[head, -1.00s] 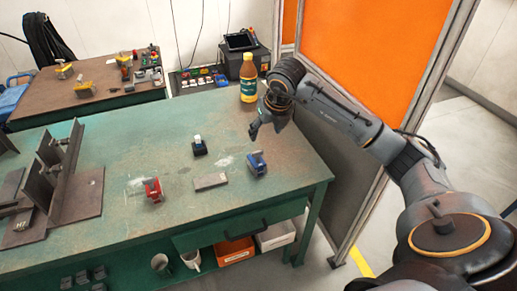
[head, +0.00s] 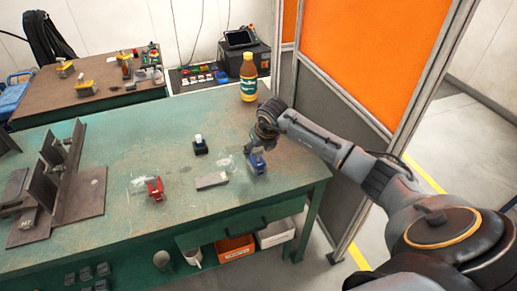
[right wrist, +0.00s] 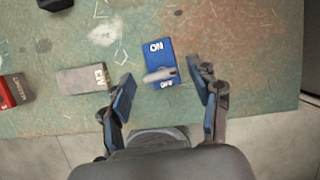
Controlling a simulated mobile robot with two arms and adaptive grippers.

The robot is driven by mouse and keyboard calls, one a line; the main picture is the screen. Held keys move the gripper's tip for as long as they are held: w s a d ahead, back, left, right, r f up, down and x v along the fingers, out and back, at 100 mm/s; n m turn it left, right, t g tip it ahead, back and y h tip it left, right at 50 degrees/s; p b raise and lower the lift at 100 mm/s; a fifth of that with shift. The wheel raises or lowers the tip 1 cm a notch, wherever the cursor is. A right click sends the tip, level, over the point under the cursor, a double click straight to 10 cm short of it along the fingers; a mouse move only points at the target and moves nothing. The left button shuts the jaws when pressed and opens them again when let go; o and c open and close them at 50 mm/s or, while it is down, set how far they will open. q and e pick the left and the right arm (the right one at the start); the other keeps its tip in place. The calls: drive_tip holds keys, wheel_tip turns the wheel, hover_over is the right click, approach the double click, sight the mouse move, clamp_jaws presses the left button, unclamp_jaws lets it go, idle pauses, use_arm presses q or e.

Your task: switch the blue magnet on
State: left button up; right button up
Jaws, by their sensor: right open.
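The blue magnet (head: 257,164) sits near the right end of the green table. In the right wrist view the blue magnet (right wrist: 156,56) has "ON" on its far end and "OFF" on its near end. Its grey lever (right wrist: 160,75) lies crosswise by the "OFF" mark. My right gripper (head: 256,147) is just over the magnet in the head view, partly covering it. In the right wrist view my right gripper (right wrist: 162,76) is open, with one finger on each side of the magnet's near end and nothing held. My left gripper is not in view.
A grey block (head: 211,180) lies left of the magnet, and a red magnet (head: 155,188) stands farther left. A black device (head: 200,146) and a bottle (head: 248,78) stand farther back. A steel fixture (head: 65,175) occupies the left side. An orange screen (head: 370,60) stands right.

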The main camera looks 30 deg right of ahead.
drive_tip(key=c, duration=1.2)
drive_tip(key=shift+o, duration=0.2)
drive_tip(key=n+y+b, duration=0.1)
drive_tip(key=n+b, duration=0.2)
drive_tip(key=shift+d+f, duration=0.15)
drive_tip(key=n+y+b, duration=0.1)
drive_tip(key=n+b, duration=0.3)
drive_tip(key=shift+w+d+n+y, duration=0.1)
drive_tip(key=shift+n+y, duration=0.2)
drive_tip(key=shift+y, duration=0.1)
drive_tip(key=n+g+b, duration=0.1)
drive_tip(key=n, duration=0.1)
drive_tip(key=n+y+b, duration=0.1)
drive_tip(key=n+b, duration=0.1)
drive_tip(key=n, duration=0.1)
drive_tip(key=shift+w+g+y, duration=0.1)
drive_tip(key=shift+g+y, duration=0.2)
drive_tip(key=shift+g, duration=0.1)
drive_tip(key=n+g+b, duration=0.1)
drive_tip(key=n, duration=0.1)
drive_tip(key=n+b, duration=0.1)
drive_tip(key=n, duration=0.2)
drive_tip(key=shift+w+d+r+g+y, duration=0.1)
drive_tip(key=shift+r+g+y, duration=0.1)
drive_tip(key=shift+g+y, duration=0.2)
drive_tip(key=shift+n, duration=0.3)
